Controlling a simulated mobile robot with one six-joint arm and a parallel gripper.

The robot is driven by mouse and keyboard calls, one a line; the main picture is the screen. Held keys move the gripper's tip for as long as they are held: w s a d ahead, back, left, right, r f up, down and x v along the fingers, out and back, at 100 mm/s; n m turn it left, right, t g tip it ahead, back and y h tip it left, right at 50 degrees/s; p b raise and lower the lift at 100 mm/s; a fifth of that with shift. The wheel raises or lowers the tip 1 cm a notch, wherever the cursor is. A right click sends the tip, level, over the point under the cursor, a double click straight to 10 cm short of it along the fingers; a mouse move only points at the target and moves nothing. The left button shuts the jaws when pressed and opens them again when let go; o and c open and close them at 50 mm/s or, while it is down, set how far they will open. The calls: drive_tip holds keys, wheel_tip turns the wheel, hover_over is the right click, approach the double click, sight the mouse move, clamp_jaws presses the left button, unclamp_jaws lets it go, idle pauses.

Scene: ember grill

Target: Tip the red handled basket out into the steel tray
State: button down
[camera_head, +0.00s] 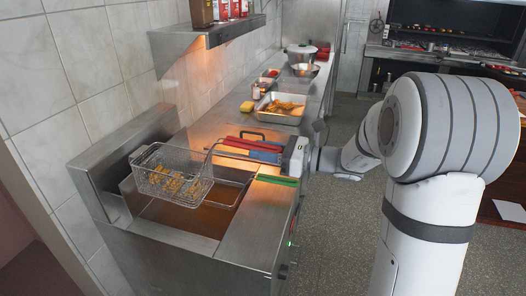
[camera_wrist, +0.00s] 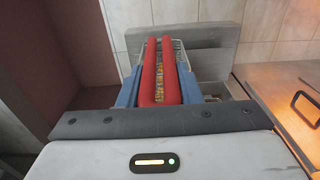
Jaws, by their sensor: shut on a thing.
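The wire basket (camera_head: 172,172) with the red handle (camera_head: 249,145) hangs over the fryer at left, roughly level, with golden fried pieces (camera_head: 170,181) inside. My gripper (camera_head: 262,152) is shut on the red handle, its blue fingers on either side. In the wrist view the red handle (camera_wrist: 160,72) runs away between the blue fingers to the basket, whose wires (camera_wrist: 124,55) are partly hidden. The steel tray (camera_head: 270,119) stands on the counter farther back, apart from the basket, and has golden pieces in it.
A green handle (camera_head: 277,180) lies at the fryer's front right. The fryer's oil well (camera_head: 190,217) is below the basket. A black handle (camera_head: 252,135) stands on the counter between fryer and tray. A steel shelf (camera_head: 210,33) overhangs the counter.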

drive_tip(key=shift+d, duration=0.1)
drive_tip(key=v, duration=0.4)
drive_tip(key=shift+s+d, duration=0.1)
drive_tip(key=shift+d, duration=0.2)
idle(0.7)
